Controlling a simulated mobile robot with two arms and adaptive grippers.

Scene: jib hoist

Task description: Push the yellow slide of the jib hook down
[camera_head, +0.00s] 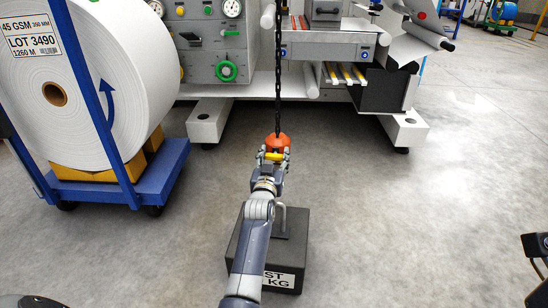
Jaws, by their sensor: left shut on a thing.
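The jib hook's orange-red body (276,141) hangs on a black chain in the middle of the view. The yellow slide (274,156) shows as a small yellow bar just below it, between my fingers. My left gripper (272,158) reaches up from the bottom of the view and is shut on the yellow slide. The lower part of the hook is hidden behind my gripper and arm.
A dark test weight (285,248) with a grey lifting loop (283,216) stands on the floor behind my forearm. A blue cart (122,187) with a large white roll (100,80) is at left. A machine (215,62) stands behind. The floor at right is mostly clear.

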